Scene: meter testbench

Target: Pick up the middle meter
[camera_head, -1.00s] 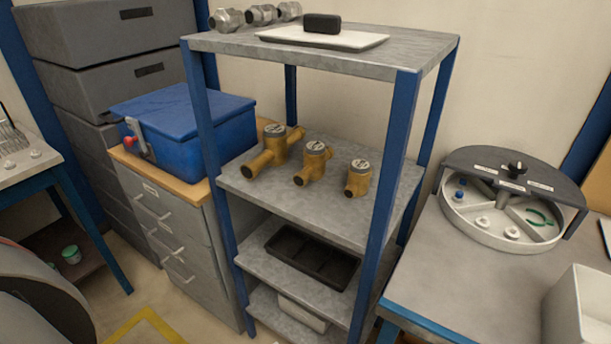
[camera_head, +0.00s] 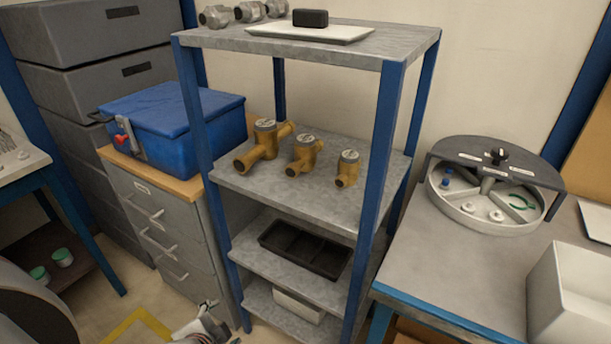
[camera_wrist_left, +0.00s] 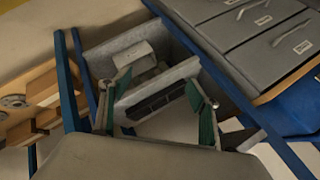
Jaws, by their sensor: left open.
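Three brass meters with grey round tops stand in a row on the second shelf of the blue-post rack. The middle meter (camera_head: 304,155) is between the larger left meter (camera_head: 263,145) and the smaller right meter (camera_head: 347,168). Part of my left gripper (camera_head: 205,328) shows low at the bottom edge in the head view, in front of the rack and well below the meters. In the left wrist view my left gripper (camera_wrist_left: 160,108) is open and empty, its green-padded fingers wide apart. I cannot make out the meters there. My right gripper is not in view.
The rack's blue front posts (camera_head: 379,150) flank the meter shelf (camera_head: 325,205), and a top shelf (camera_head: 385,58) covers it. Lower down is a black tray (camera_head: 305,250). A drawer cabinet with a blue box (camera_head: 170,120) stands left, a table (camera_head: 450,270) right.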

